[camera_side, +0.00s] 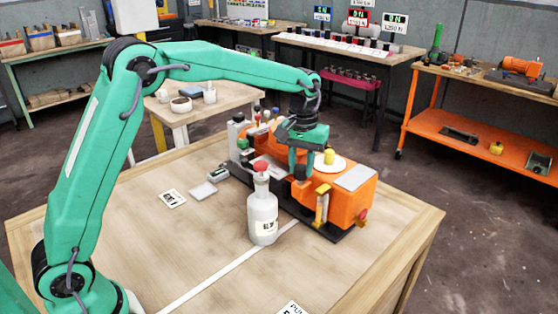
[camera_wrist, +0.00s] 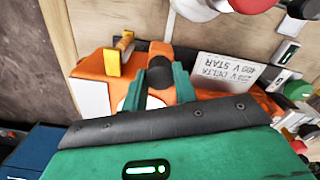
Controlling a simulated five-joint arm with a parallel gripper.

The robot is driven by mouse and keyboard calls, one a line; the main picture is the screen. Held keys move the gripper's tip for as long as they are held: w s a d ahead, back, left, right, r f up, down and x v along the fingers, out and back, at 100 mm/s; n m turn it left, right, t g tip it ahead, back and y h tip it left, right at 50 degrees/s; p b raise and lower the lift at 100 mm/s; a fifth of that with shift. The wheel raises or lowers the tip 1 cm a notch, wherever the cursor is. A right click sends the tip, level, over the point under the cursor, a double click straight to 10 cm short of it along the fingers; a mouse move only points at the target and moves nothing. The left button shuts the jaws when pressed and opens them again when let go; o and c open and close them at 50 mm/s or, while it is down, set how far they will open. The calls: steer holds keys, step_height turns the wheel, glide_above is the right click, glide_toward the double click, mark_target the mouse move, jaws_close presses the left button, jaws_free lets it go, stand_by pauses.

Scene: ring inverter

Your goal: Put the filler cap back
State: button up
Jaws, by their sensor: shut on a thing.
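My gripper (camera_wrist: 160,80) is shut on a dark rounded piece, which I take to be the filler cap (camera_wrist: 160,73), in the wrist view. The orange machine body also shows below the fingers in the wrist view (camera_wrist: 90,66). The filler opening is hidden.
A white bottle (camera_side: 262,217) with a red top stands upright in front of the machine. A yellow-handled part (camera_side: 322,205) rises at the machine's front. The wooden table's left front is mostly clear.

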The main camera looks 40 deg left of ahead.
mark_target(300, 167)
steer(key=shift+f, duration=0.15)
steer(key=o, duration=1)
steer(key=shift+o, duration=0.2)
step_height(300, 167, up, 13)
steer(key=shift+s+r, duration=0.15)
steer(key=shift+r, duration=0.05)
stand_by(0.5)
